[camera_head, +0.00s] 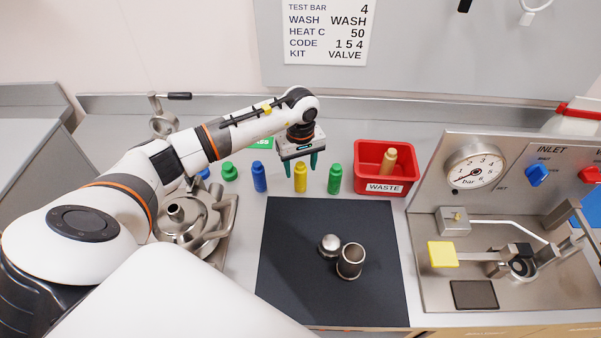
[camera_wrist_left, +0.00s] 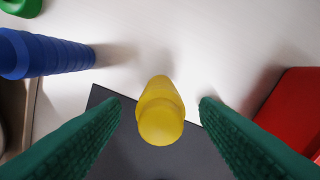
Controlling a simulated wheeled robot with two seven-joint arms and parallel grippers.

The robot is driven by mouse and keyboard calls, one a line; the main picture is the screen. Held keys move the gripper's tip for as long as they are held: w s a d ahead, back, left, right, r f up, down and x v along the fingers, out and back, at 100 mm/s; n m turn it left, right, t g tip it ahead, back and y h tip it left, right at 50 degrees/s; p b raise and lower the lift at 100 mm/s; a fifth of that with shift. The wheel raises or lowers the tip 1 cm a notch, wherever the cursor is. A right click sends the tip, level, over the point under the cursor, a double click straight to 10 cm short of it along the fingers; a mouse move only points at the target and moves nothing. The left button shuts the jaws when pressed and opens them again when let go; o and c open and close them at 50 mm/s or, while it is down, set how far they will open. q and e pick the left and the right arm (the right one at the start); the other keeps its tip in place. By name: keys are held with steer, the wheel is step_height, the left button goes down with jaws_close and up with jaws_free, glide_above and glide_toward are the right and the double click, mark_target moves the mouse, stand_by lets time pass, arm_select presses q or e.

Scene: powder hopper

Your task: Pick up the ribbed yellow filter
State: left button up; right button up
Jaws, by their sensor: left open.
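The ribbed yellow filter (camera_head: 300,178) stands upright on the counter between a blue and a green filter. In the left wrist view the yellow filter (camera_wrist_left: 160,112) shows from above, between my two green fingers. My left gripper (camera_head: 300,163) is open above it, with a finger on either side in the picture. The left wrist view shows the open fingers (camera_wrist_left: 160,108) apart from the filter, with gaps on both sides. My right gripper is not in view.
The blue filter (camera_head: 259,176) and green filter (camera_head: 334,178) stand close on either side. A red waste bin (camera_head: 384,188) holding a tan filter is to the right. A black mat (camera_head: 300,285) with metal parts lies in front. A metal valve assembly (camera_head: 180,228) is at left.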

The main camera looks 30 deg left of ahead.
arm_select(q)
steer(key=shift+f, duration=0.2)
steer(key=c, duration=0.9)
steer(key=shift+c, duration=0.8)
